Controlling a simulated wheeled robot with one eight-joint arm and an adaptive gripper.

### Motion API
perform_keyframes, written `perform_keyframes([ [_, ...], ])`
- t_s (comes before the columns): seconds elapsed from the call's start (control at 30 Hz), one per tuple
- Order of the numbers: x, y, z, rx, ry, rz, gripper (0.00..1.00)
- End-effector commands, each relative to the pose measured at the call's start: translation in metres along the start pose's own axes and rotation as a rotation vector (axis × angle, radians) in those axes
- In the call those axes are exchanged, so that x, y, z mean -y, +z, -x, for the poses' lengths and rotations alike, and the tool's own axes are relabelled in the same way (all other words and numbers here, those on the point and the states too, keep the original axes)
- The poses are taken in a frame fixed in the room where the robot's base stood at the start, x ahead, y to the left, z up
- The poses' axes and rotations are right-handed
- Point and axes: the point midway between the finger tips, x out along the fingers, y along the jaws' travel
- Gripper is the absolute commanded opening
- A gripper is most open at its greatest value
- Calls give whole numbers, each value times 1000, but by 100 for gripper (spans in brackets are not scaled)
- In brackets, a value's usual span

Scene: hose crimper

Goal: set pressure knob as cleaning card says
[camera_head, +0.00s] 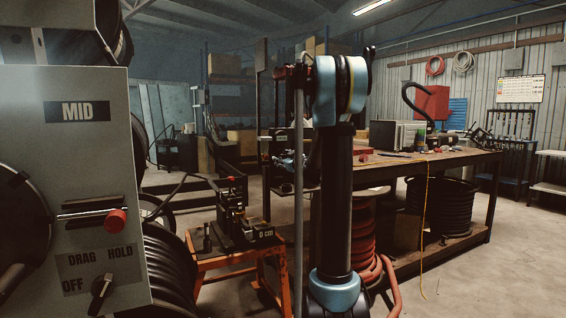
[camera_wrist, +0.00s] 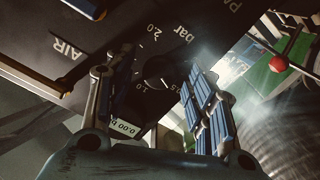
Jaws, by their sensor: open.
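A dark panel (camera_wrist: 110,22) fills the upper left of the wrist view, marked "AIR", "bar", "1.0" and "2.0". A black round knob (camera_wrist: 165,70) sits on it between the scale marks. My gripper (camera_wrist: 155,72) is open, with one finger on each side of the knob. I cannot tell whether either finger touches it. The gripper does not show in the head view. No cleaning card is readable in either view.
In the head view a grey cabinet (camera_head: 75,165) marked "MID" stands at left, with a red-tipped lever (camera_head: 115,221) and a selector (camera_head: 101,290). A workbench (camera_head: 430,160) stands at right. A red ball (camera_wrist: 278,63) shows near the right finger in the wrist view.

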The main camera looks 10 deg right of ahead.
Motion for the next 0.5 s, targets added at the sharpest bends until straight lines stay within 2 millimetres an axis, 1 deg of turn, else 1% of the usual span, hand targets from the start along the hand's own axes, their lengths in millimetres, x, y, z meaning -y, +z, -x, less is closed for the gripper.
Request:
perform_keyframes([
  [0.1, 0, 0, -4, 0, 0, 0, 50],
  [0.37, 0, 0, -5, 0, 0, 0, 50],
  [0.4, 0, 0, -5, 0, 0, 0, 41],
  [0.47, 0, 0, -5, 0, 0, 0, 27],
  [0.5, 0, 0, -5, 0, 0, 0, 18],
])
